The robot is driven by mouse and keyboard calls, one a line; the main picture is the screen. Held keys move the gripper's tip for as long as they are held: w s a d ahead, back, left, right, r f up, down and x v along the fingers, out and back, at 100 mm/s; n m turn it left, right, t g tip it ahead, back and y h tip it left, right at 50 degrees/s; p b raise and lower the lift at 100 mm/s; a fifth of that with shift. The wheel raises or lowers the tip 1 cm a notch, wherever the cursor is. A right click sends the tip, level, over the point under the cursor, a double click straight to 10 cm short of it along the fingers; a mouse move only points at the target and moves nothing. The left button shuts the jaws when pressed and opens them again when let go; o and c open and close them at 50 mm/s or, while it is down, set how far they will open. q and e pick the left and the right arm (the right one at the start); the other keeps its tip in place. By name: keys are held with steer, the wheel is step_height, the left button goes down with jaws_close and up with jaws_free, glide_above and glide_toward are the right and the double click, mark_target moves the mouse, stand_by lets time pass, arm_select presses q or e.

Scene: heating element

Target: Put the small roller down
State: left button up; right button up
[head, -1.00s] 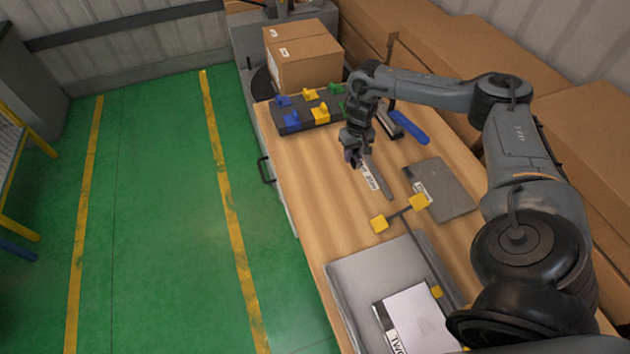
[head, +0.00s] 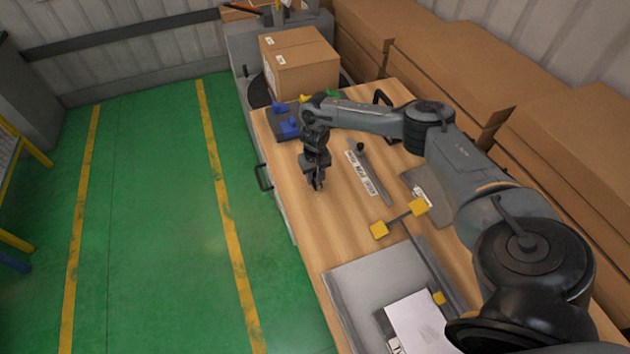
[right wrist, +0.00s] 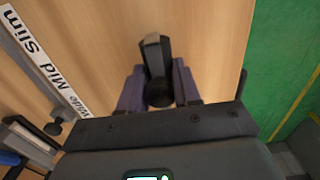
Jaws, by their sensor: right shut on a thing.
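My right gripper (head: 316,184) points down over the bare wood at the left side of the workbench, left of a labelled strip. In the right wrist view, my right gripper (right wrist: 159,88) is shut on the small roller (right wrist: 154,58), a short black piece with a lighter grey end, which sticks out between the two fingers. The roller is close to the bench surface; I cannot tell whether it touches. In the head view the gripper mostly hides it. My left gripper is not in view.
A labelled strip (head: 362,173) and a long dark tool (head: 375,178) lie to the right. Blue holders (head: 288,126) and cardboard boxes (head: 300,66) stand behind. A yellow-ended bar (head: 399,219) and a grey tray (head: 350,290) lie nearer. Bare wood (head: 320,228) surrounds the gripper.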

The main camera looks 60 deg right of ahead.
steer(key=shift+f, duration=1.3)
steer(key=shift+f, duration=0.1)
steer(key=o, duration=1)
